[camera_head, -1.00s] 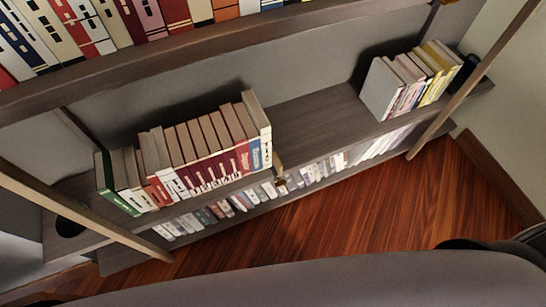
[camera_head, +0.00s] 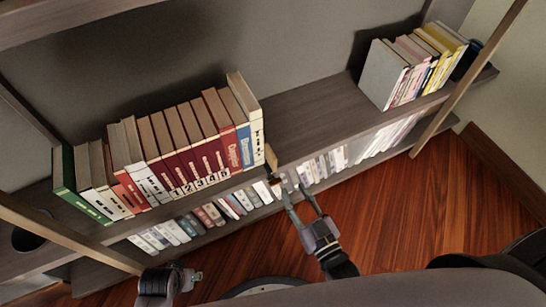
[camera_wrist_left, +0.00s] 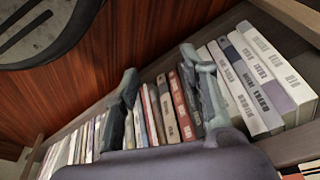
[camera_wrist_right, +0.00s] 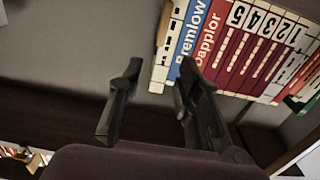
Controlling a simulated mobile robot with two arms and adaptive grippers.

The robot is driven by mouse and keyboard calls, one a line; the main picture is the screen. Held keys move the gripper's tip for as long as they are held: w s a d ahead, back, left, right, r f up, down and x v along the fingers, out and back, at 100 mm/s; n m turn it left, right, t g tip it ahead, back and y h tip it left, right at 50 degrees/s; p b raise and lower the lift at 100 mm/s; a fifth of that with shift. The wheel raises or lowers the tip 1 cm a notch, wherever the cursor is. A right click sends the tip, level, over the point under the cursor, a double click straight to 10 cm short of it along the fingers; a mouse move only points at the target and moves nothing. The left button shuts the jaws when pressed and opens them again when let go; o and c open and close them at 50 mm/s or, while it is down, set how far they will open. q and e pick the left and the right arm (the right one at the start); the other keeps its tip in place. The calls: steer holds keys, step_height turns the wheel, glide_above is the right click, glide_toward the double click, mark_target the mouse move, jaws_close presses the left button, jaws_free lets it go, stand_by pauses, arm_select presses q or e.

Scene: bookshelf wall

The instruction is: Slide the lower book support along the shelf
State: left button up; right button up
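The lower book support (camera_head: 271,158) is a small tan upright piece at the right end of the long book row on the middle shelf (camera_head: 315,120). In the right wrist view it is a tan strip (camera_wrist_right: 163,24) beside the end book, partly out of frame. My right gripper (camera_head: 291,178) is open and empty, its fingers pointing up at the shelf's front edge just below and right of the support. I cannot tell whether they touch. My left gripper (camera_head: 196,276) is low at the bottom; the left wrist view shows its fingers (camera_wrist_left: 158,64) apart and empty.
The long book row (camera_head: 165,150) fills the shelf's left part. Another book group (camera_head: 415,65) stands at the right, with bare shelf between. Books (camera_head: 230,205) line the bottom shelf. A slanted wooden post (camera_head: 470,80) stands at the right; wooden floor (camera_head: 390,205) lies in front.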

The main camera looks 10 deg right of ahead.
mark_target(276, 162)
steer(key=b+x, duration=0.1)
steer(key=x, duration=1.1)
steer(key=shift+f, duration=0.1)
arm_select(q)
steer(key=w+v, duration=0.1)
steer(key=v, duration=0.5)
steer(key=shift+w+r+b, duration=0.2)
steer(key=shift+w+b, duration=0.15)
steer(key=shift+w, duration=0.25)
arm_select(e)
steer(key=shift+x, duration=0.9)
jaws_close()
